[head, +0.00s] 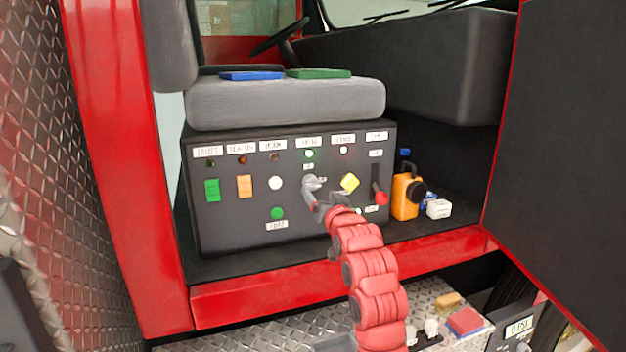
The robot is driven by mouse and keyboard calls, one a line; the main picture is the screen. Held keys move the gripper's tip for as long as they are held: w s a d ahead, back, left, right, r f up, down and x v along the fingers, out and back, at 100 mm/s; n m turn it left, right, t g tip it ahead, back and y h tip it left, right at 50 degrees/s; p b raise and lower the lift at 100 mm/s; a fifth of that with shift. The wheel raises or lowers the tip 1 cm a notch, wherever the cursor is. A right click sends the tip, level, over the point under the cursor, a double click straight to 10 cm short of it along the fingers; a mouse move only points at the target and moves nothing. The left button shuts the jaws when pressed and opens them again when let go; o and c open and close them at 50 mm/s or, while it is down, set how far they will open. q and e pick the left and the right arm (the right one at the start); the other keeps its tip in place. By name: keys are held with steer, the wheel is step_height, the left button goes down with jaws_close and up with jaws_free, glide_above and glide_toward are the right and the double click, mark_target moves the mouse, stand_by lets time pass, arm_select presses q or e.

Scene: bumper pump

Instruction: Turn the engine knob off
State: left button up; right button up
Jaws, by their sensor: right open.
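The dark control panel (240,225) sits under the grey seat in the cab. My right gripper (313,190) reaches up to its middle from below. It is open, with its fingertips at a pale grey knob (310,181). The fingers partly cover this knob, and I cannot tell whether they touch it. A small green lamp (309,154) shows above the knob, below a white label too small to read. My left gripper is not in view.
The panel also has a green switch (212,190), an orange switch (244,186), a white button (275,183), a green button (277,213) and a red-handled lever (380,195). An orange container (405,196) stands right of the panel. A dark door (560,150) bounds the right side.

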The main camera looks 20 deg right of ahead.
mark_target(314, 186)
steer(key=w+p, duration=0.2)
steer(key=w, duration=0.5)
steer(key=shift+w+d, duration=0.1)
steer(key=shift+w, duration=0.1)
steer(key=c, duration=1.3)
jaws_close()
